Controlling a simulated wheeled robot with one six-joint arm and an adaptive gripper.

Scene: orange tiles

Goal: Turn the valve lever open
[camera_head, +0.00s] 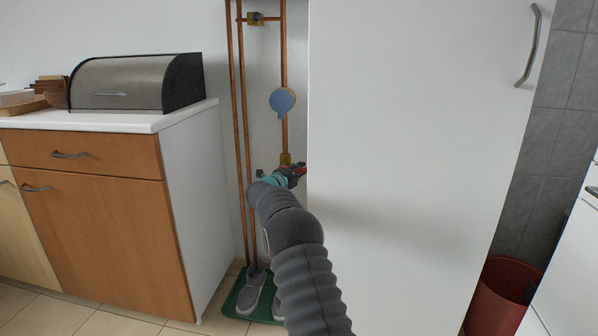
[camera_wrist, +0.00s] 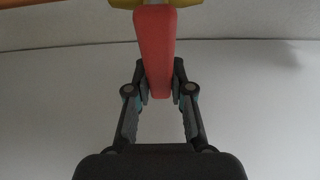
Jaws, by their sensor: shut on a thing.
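The valve lever is a red bar; in the wrist view the red lever (camera_wrist: 155,45) runs from the yellow valve body (camera_wrist: 180,17) down between my fingers. My gripper (camera_wrist: 158,88) is shut on the lever, one finger on each side. My arm hides part of the fingers there.
A large white door (camera_head: 410,160) stands just right of my gripper. A wooden cabinet (camera_head: 95,210) with a bread box (camera_head: 137,83) stands at left. A round blue gauge (camera_head: 282,101) hangs above the valve. Grey shoes (camera_head: 252,292) lie on a green tray (camera_head: 232,301) below. A red bin (camera_head: 497,300) stands at right.

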